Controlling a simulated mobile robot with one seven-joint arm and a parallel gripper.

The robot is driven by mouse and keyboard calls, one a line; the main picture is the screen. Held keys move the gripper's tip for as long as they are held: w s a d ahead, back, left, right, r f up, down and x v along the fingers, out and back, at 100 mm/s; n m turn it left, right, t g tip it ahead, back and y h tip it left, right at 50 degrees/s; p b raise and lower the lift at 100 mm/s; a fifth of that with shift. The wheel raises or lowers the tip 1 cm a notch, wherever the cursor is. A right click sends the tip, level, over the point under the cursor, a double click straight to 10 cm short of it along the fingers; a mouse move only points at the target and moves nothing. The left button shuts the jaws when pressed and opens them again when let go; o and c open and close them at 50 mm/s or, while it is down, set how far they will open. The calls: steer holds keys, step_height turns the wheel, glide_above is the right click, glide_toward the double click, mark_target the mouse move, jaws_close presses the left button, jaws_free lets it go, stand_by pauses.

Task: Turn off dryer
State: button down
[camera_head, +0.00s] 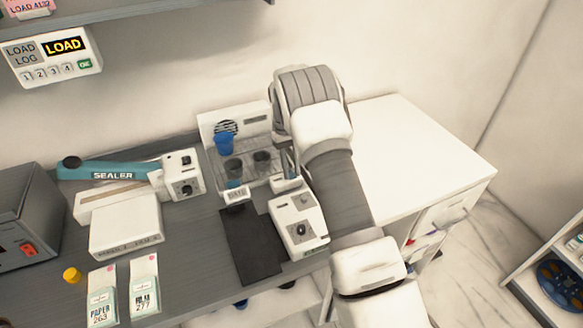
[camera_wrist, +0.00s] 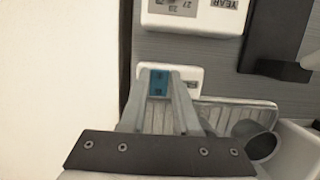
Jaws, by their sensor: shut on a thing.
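The dryer appears to be the white unit (camera_head: 207,122) with a round vent and a wire rack, against the back wall. A small white switch box (camera_wrist: 188,76) stands at its front right corner. It also shows in the head view (camera_head: 287,184), partly behind my arm. A blue marked switch piece (camera_wrist: 159,83) on the box lies between my fingertips. My gripper (camera_wrist: 161,76) is shut on this blue piece, pointing at the box. In the head view the fingertips are mostly hidden by my wrist.
A blue cup (camera_head: 224,146) and dark cups (camera_head: 262,158) stand in the rack. A sealer (camera_head: 115,170) is left. A white cabinet top (camera_head: 410,155) is clear on the right.

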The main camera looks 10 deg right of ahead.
steer(key=c, duration=0.6)
jaws_free()
steer(key=shift+c, duration=0.2)
steer(key=shift+r, duration=0.1)
steer(key=d+v, duration=0.1)
steer(key=v, duration=1.6)
steer(key=shift+a+r, duration=0.15)
steer(key=shift+a, duration=0.35)
steer(key=shift+s, duration=0.1)
